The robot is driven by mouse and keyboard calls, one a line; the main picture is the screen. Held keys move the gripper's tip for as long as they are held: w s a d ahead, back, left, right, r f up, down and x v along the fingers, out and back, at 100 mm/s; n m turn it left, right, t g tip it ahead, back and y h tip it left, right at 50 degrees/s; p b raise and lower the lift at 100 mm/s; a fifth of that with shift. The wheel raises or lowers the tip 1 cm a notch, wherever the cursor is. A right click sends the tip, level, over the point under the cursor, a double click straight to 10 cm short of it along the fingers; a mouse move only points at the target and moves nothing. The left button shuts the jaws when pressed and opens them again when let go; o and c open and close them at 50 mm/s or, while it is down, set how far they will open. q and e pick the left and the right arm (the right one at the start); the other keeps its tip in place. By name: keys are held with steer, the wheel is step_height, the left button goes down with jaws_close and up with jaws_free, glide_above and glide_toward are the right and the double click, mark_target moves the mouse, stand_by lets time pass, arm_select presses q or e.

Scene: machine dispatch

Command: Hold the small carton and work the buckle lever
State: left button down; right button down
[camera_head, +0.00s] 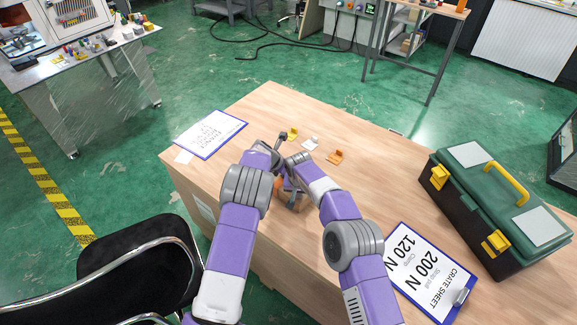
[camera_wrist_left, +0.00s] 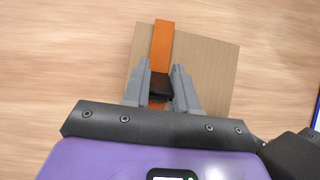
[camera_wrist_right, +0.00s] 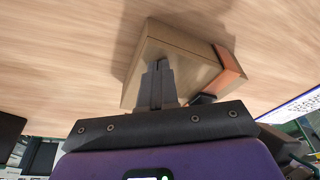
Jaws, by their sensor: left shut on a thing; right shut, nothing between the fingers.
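The small carton (camera_wrist_left: 208,62) is a tan box with an orange strap (camera_wrist_left: 162,38) across its top in the left wrist view. A black buckle (camera_wrist_left: 160,86) sits on the strap. My left gripper (camera_wrist_left: 161,76) is shut on this buckle, one grey finger on each side. In the right wrist view the carton (camera_wrist_right: 178,42) shows from a side, with the strap (camera_wrist_right: 230,68) at its right edge. My right gripper (camera_wrist_right: 158,68) is shut and empty, its tips in front of the carton; contact cannot be told. In the head view the arms largely hide the carton.
A green and black toolbox (camera_head: 500,207) and a crate sheet clipboard (camera_head: 428,274) are at the table's right. Another clipboard (camera_head: 210,133) lies at the left. Small yellow (camera_head: 293,134), white (camera_head: 309,144) and orange (camera_head: 336,157) pieces lie beyond my grippers. A black chair (camera_head: 140,262) stands left.

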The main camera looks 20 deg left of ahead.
arm_select(q)
steer(key=shift+s+a+f+t+h, duration=0.15)
steer(key=shift+s+t+h, duration=0.15)
steer(key=shift+t, duration=0.3)
steer(key=shift+s+d+f+t+h, duration=0.15)
steer(key=shift+t+h, duration=0.15)
steer(key=shift+t, duration=0.3)
steer(key=shift+s+a+f+t+h, duration=0.15)
steer(key=shift+s+t+h, duration=0.15)
steer(key=shift+t, duration=0.3)
steer(key=shift+s+a+f+t+h, duration=0.2)
steer(key=shift+t+h, duration=0.25)
steer(key=shift+t, duration=0.55)
steer(key=shift+s+a+f+t+h, duration=0.15)
steer(key=shift+t+h, duration=0.3)
steer(key=shift+t, duration=0.55)
steer(key=shift+d, duration=0.1)
steer(key=c, duration=0.9)
jaws_free()
steer(key=v, duration=1.2)
steer(key=shift+s+f, duration=0.1)
